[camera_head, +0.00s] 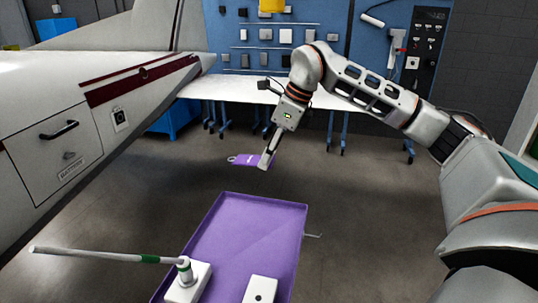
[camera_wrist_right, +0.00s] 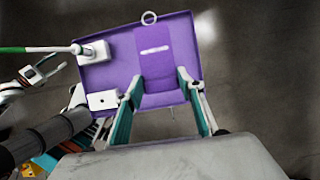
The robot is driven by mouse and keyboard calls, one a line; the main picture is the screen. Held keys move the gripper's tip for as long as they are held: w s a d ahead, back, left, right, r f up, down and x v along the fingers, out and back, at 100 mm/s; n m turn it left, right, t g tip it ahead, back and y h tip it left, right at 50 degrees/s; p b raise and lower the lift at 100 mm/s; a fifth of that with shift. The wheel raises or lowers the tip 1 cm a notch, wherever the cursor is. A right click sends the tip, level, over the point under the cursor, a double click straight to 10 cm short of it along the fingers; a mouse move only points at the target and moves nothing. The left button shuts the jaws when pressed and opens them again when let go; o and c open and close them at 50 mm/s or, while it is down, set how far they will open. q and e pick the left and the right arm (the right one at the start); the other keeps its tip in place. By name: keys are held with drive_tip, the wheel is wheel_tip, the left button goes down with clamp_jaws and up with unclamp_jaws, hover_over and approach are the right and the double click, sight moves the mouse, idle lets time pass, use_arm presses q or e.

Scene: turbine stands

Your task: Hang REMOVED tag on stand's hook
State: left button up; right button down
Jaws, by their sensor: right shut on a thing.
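The purple tag (camera_head: 252,159) has a pale mark on its face and a ring at its free end. My right gripper (camera_head: 267,160) is shut on it and holds it in the air beyond the stand's purple tray top (camera_head: 254,226). In the right wrist view the tag (camera_wrist_right: 166,48) sticks out from between the teal-padded fingers (camera_wrist_right: 158,88), its ring clear of them. A thin wire hook (camera_head: 313,236) juts from the tray's right side, apart from the tag. My left gripper (camera_wrist_right: 48,70) shows small at the left of the wrist view, its fingers apart; it is not in the head view.
White blocks (camera_head: 260,290) sit on the tray, one bearing a long rod (camera_head: 100,256) with a green band that reaches left. An aircraft body (camera_head: 60,115) fills the left. A workbench (camera_head: 235,88) stands behind. The floor around the tray's right side is clear.

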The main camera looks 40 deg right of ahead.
drive_tip(key=shift+r, duration=3.7)
drive_tip(key=shift+s+a+b, duration=0.3)
drive_tip(key=shift+s+b, duration=0.15)
drive_tip(key=shift+s, duration=0.2)
drive_tip(key=s+a+b, duration=0.1)
drive_tip(key=s+a, duration=0.2)
drive_tip(key=s, duration=0.4)
drive_tip(key=s+a+b, duration=0.2)
drive_tip(key=s+a, duration=0.2)
drive_tip(key=s, duration=0.4)
drive_tip(key=shift+a+f, duration=0.1)
